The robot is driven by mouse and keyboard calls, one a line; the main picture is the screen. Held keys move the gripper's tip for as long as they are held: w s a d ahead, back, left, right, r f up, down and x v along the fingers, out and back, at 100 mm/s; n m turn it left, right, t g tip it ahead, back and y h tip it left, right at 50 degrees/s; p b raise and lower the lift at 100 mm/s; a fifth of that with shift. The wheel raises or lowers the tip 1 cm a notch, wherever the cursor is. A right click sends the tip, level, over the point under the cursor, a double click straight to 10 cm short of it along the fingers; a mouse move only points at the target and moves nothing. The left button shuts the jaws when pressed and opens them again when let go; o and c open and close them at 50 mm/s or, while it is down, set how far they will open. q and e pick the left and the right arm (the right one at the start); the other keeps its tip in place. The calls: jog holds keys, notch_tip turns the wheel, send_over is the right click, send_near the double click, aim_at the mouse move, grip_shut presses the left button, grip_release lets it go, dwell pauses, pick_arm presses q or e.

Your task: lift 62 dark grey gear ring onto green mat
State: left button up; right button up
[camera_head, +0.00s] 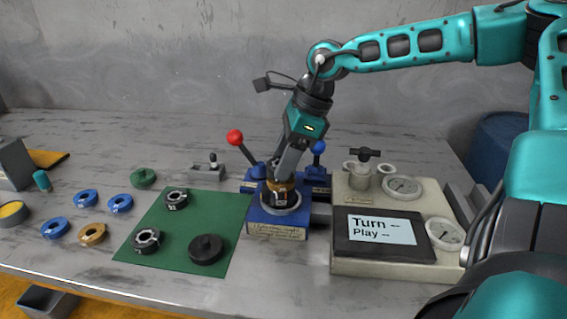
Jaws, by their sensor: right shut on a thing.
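My right gripper (281,180) reaches down from above and is shut on a dark grey gear ring (280,199) at the blue fixture (259,219). A gold-coloured band shows between the fingers, just above the dark ring. The fingers hide part of the ring, and I cannot read its number or tell if it is clear of its seat. The green mat (178,245) lies left of the fixture. Two dark rings with pale marks, one at the back (177,198) and one at the front left (147,241), and a black capped part (206,249) lie on it. My left gripper is out of view.
Several blue rings (86,198), a gold ring (93,234) and a green ring (143,178) lie left of the mat. A gauge box (383,262) stands to the right. The mat's middle is bare.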

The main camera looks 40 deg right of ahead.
pick_arm(q)
jog(key=p, duration=0.1)
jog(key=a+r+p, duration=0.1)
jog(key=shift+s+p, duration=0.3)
jog(key=shift+p, duration=0.05)
pick_arm(e)
notch_tip(320, 180, up, 19)
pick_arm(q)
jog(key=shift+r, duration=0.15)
pick_arm(e)
jog(key=shift+r, duration=0.1)
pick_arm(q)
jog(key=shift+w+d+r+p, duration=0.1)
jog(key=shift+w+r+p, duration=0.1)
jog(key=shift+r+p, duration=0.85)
pick_arm(e)
jog(key=shift+r, duration=0.7)
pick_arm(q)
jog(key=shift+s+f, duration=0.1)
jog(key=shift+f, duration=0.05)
